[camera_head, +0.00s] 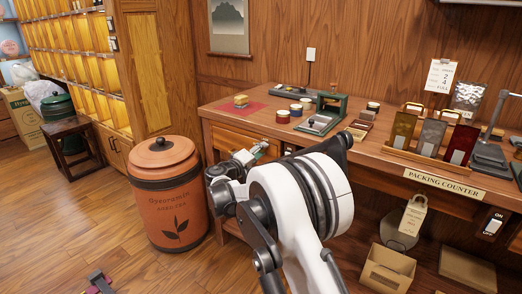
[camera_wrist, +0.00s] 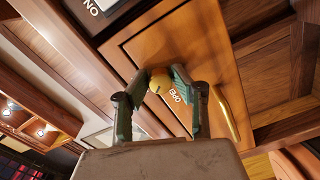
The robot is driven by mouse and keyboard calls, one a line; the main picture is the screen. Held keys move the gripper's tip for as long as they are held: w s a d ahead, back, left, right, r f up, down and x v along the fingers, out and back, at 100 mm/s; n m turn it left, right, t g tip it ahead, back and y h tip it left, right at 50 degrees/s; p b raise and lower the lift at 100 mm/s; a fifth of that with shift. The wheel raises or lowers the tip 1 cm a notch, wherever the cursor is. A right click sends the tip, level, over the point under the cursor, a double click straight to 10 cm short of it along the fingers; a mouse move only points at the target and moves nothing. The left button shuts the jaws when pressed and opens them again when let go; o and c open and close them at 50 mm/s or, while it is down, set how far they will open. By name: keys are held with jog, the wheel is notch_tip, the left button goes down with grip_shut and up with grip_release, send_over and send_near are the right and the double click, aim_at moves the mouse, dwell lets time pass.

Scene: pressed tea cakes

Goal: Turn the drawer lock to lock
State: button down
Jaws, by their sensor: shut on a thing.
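The drawer lock is a small round brass knob (camera_wrist: 156,87) on the wooden drawer front (camera_wrist: 205,45), with a white label beside it that seems to read OPEN. My gripper (camera_wrist: 160,78) has its two dark green fingers around the knob, one on each side, shut on it. The knob's far side is hidden between the fingertips. A long brass handle (camera_wrist: 226,112) lies apart on the same drawer front. In the head view the drawer front (camera_head: 232,140) is under the counter's left end.
A terracotta tea bin (camera_head: 165,205) stands left of my arm. The counter top (camera_head: 225,115) carries tins, a green press and packets. An ON switch plate (camera_wrist: 92,4) sits near the drawer in the wrist view. Open floor (camera_head: 80,220) lies at left.

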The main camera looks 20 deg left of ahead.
jog(key=m, duration=0.6)
jog(key=shift+a+m+p, duration=0.1)
jog(key=shift+m+p, duration=0.2)
jog(key=shift+m, duration=0.1)
dwell(0.4)
jog(key=c, duration=1.5)
grip_release()
jog(key=shift+o, duration=0.2)
jog(key=v, duration=1.2)
